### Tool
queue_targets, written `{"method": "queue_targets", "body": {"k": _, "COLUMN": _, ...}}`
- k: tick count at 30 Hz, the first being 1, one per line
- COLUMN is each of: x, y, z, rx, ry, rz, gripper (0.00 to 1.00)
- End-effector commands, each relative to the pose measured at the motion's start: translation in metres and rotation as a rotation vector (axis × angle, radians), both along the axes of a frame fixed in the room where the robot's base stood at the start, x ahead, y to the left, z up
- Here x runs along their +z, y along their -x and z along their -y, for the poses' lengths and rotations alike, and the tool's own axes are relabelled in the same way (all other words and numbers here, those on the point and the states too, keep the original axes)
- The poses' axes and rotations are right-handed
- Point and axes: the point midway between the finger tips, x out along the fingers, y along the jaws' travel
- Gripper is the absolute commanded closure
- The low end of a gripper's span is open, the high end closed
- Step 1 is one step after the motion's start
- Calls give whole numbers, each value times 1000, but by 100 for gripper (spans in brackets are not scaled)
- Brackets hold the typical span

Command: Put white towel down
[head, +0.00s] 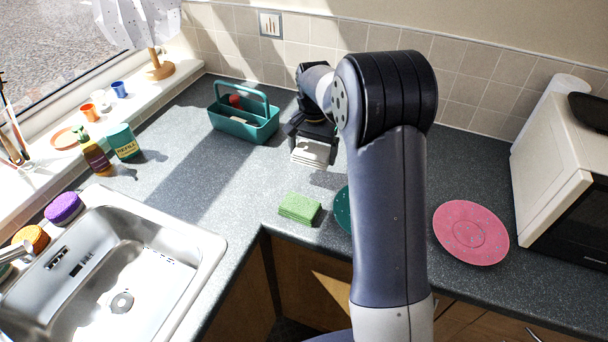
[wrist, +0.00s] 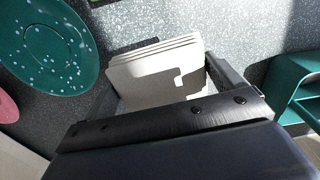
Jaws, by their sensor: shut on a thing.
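The white towel (head: 311,152) is a small folded stack below my gripper (head: 312,135) in the head view, over the back part of the grey counter. In the wrist view the folded layers of the towel (wrist: 158,75) sit between the two fingers of my gripper (wrist: 160,85). The gripper is shut on the towel. I cannot tell for sure whether the towel's underside touches the counter (head: 255,175).
A teal caddy (head: 240,128) stands left of the gripper. A teal plate (wrist: 45,45) is partly hidden by my arm in the head view. A pink plate (head: 470,233) lies right, the sink (head: 110,270) left.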

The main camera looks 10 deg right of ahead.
Motion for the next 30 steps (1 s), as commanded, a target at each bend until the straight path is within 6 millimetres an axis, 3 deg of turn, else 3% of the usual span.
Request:
{"method": "queue_targets", "body": {"k": 3, "x": -22, "y": 1, "z": 0, "rx": 0, "ry": 0, "rz": -5, "gripper": 28}}
{"method": "queue_targets", "body": {"k": 15, "x": -71, "y": 1, "z": 0, "rx": -2, "ry": 0, "rz": -2, "gripper": 28}}
{"method": "queue_targets", "body": {"k": 29, "x": -82, "y": 0, "z": 0, "rx": -2, "ry": 0, "rz": 0, "gripper": 28}}
{"method": "queue_targets", "body": {"k": 30, "x": -80, "y": 0, "z": 0, "rx": -2, "ry": 0, "rz": 0, "gripper": 6}}
